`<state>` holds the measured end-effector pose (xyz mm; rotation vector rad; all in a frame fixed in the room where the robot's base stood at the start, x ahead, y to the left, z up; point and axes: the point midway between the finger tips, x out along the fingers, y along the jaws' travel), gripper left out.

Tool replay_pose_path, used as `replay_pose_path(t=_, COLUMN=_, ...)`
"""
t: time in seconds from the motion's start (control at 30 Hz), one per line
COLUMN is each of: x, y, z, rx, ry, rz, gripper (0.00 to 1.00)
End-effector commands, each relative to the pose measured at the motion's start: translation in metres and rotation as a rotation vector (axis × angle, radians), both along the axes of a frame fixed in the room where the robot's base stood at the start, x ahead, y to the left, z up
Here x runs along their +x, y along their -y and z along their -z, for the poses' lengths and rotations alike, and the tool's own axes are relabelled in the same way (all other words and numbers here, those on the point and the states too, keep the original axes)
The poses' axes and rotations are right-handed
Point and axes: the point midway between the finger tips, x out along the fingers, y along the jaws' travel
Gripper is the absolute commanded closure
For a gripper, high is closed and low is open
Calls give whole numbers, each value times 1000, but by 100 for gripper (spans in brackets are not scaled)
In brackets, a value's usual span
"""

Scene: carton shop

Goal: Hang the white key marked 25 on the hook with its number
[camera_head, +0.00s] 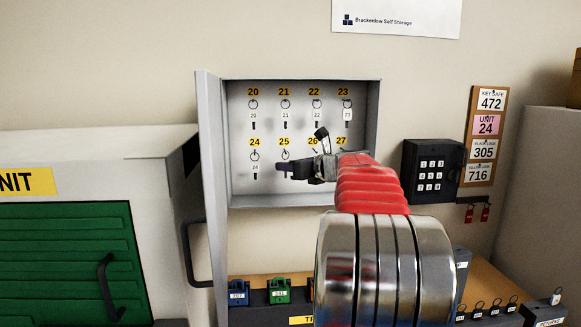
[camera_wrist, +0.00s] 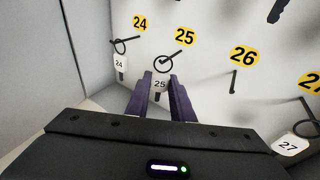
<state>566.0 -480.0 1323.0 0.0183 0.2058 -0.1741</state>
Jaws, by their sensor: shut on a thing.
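The white key tag marked 25 (camera_wrist: 160,84) is between my gripper's fingertips (camera_wrist: 163,92) in the wrist view. Its dark ring (camera_wrist: 163,64) is at the hook under the yellow 25 label (camera_wrist: 185,37), and the hook's peg shows across the ring, so it looks to be around the hook. In the head view my gripper (camera_head: 287,169) reaches into the open key cabinet (camera_head: 220,140) from the right, just below the 25 label (camera_head: 284,141). The lower part of the key is hidden by the fingers.
Key 24 (camera_wrist: 120,63) hangs just left, and key 27 (camera_wrist: 289,146) hangs to the right. The hook under 26 (camera_wrist: 234,82) is bare. Keys hang along the top row, 20 to 23. The cabinet's left side wall (camera_head: 211,140) is close. A black keypad (camera_head: 432,169) is right of the cabinet.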

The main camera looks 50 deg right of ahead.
Motion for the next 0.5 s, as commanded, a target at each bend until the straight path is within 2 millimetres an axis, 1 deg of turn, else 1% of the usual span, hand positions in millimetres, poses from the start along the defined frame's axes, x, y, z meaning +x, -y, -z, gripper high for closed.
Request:
replay_pose_path(t=0.2, x=4, y=3, z=2, rx=0, ry=0, rz=0, gripper=91)
replay_pose_path(t=0.5, x=4, y=4, z=3, rx=0, ry=1, rz=1, gripper=91)
